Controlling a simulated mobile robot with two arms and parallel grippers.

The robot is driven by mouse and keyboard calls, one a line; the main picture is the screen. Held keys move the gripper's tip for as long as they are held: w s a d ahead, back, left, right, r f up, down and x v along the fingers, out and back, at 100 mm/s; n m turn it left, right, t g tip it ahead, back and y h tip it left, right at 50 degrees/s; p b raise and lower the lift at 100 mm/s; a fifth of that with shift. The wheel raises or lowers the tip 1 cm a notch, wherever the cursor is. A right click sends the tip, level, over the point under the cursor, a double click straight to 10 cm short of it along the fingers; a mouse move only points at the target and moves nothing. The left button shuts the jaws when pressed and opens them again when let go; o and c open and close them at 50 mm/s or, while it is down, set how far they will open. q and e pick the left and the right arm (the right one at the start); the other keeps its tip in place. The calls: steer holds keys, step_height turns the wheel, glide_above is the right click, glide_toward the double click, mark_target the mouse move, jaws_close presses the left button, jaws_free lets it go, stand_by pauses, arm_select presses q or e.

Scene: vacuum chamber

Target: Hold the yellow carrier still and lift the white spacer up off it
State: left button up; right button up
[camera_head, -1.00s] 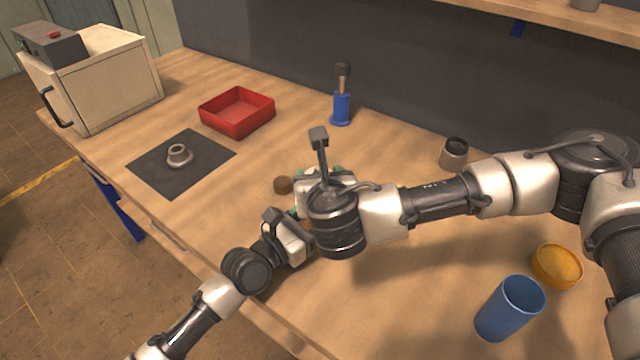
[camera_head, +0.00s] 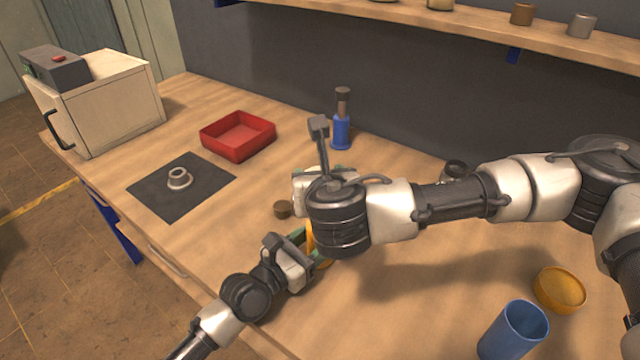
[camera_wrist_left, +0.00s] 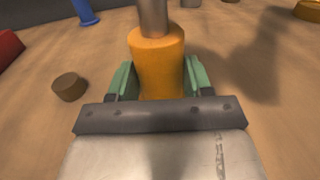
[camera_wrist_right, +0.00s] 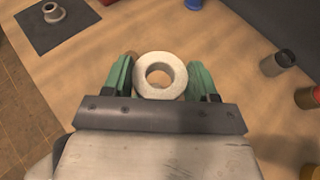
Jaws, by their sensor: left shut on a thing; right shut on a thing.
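The yellow carrier (camera_wrist_left: 158,72) stands upright between the green fingers of my left gripper (camera_wrist_left: 160,88), which is shut on it. A grey rod (camera_wrist_left: 154,17) rises above the carrier and out of the left wrist view. In the head view only a sliver of the carrier (camera_head: 309,237) shows beside my right arm. The white spacer (camera_wrist_right: 141,76) is a thick ring between the green fingers of my right gripper (camera_wrist_right: 160,80), shut on it. Its hole shows tan, with no clear rod in it. My right wrist hides the spacer in the head view; its gap to the carrier is hidden.
A brown cap (camera_head: 283,209) lies close to the grippers. A dark mat (camera_head: 160,203) with a grey flanged part (camera_head: 179,178), a red tray (camera_head: 240,151) and a blue stand (camera_head: 341,132) are behind. A blue cup (camera_head: 512,332) and yellow bowl (camera_head: 560,290) are at right.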

arm_select(q)
steer(key=o, duration=1.4)
steer(key=shift+c, duration=0.2)
steer(key=v, duration=1.2)
steer(key=shift+s, duration=0.15)
